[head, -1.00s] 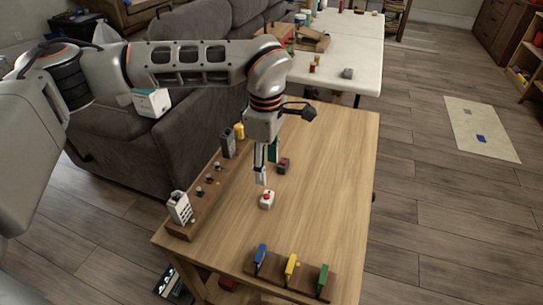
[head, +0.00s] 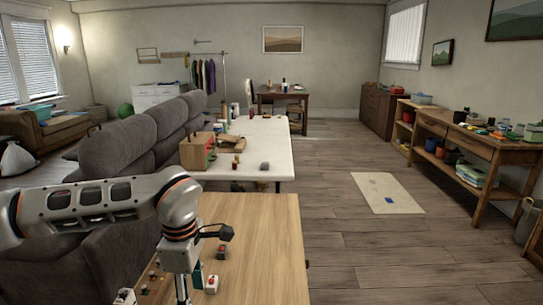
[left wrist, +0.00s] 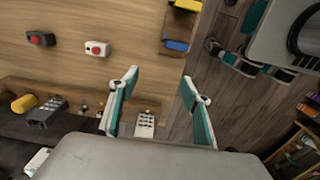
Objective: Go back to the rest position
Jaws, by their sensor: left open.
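My left gripper (head: 183,289) hangs over the near wooden table (head: 262,250), pointing down, with its fingertips cut off by the bottom edge of the head view. In the left wrist view, my left gripper (left wrist: 160,77) has its two teal-padded fingers spread wide with nothing between them. A gripper-like part with teal pads, likely my right gripper (left wrist: 234,58), shows at the upper right of that view; its finger opening is unclear. My right arm is not in the head view.
A white box with a red button (head: 212,285) and a dark box with a red button (head: 222,252) stand on the near table beside my left gripper. A white table (head: 262,160) is beyond. A grey sofa (head: 130,150) lies left. Floor at right is clear around a mat (head: 387,193).

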